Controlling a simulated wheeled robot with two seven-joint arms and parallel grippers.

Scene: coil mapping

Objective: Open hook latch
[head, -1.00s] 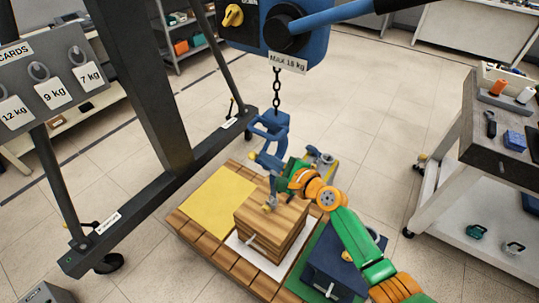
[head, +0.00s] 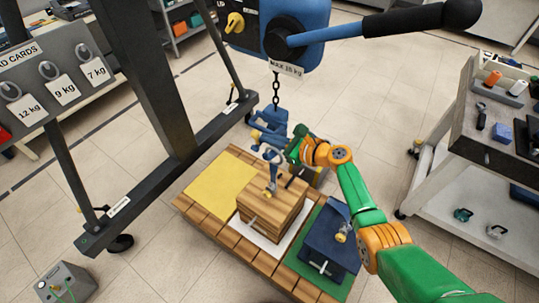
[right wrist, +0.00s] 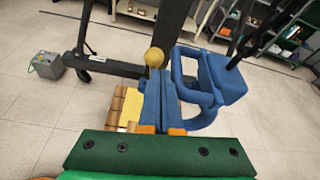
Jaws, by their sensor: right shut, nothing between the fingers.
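The blue hook (head: 270,122) hangs from the chain under the hoist. It also shows large in the right wrist view (right wrist: 212,82), just beyond and right of my fingers. My right gripper (head: 272,152) is just below and beside the hook in the head view, with its blue fingers shut and empty. The fingers (right wrist: 158,104) are together in the right wrist view. A yellow ball (right wrist: 154,57) shows just past their tips. I cannot tell whether the fingers touch the hook or its latch. The latch is partly hidden and its state is unclear. My left gripper is not in view.
A wooden crate (head: 270,217) stands on the pallet below the hook, with a dark blue box (head: 328,243) to its right. The yellow pad (head: 219,185) is bare. The hoist's blue lever (head: 350,30) extends right overhead. A tool cart (head: 475,165) stands at right.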

